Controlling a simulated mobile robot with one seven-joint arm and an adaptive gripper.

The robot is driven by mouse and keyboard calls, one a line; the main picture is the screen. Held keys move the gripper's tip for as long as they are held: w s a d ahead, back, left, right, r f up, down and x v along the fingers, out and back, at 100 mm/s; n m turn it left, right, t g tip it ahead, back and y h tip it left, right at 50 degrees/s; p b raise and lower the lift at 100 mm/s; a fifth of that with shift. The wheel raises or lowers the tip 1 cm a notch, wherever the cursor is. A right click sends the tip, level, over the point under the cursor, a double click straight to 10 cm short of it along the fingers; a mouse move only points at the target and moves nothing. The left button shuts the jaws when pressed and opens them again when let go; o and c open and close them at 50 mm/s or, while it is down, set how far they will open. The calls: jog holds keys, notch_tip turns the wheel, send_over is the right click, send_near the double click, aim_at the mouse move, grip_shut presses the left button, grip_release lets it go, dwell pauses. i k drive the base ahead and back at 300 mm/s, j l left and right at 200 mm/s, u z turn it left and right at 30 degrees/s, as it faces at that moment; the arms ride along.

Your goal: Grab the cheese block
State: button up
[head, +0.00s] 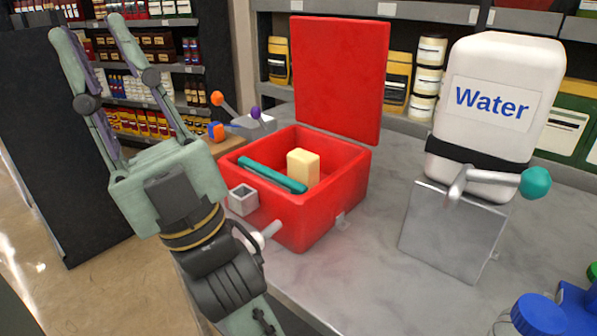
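The cheese block (303,167) is a small pale-yellow block inside an open red box (309,217). It stands near the middle of the box, with its lower part hidden by a teal bar (270,174) and the box wall. My gripper (85,28) is at the upper left, pointing up, with its two long fingers spread apart and nothing between them. It is to the left of the box and apart from the cheese block.
The box's red lid (339,75) stands upright behind it. A white water container (494,110) sits on a metal block (450,232) to the right. Small levers with orange and purple knobs (255,113) are behind the box. The grey table (370,285) is clear in front.

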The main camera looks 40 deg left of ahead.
aim_at(303, 166)
jog(key=j+u, duration=0.15)
jog(key=j, duration=0.25)
jog(key=i+j+u, duration=0.2)
jog(key=j, duration=0.2)
jog(key=i+j+u, duration=0.15)
jog(key=j, duration=0.25)
jog(key=j+u, duration=0.2)
jog(key=j, duration=0.2)
jog(key=i+j+u, duration=0.15)
jog(key=i+j, duration=0.1)
jog(key=j, duration=0.1)
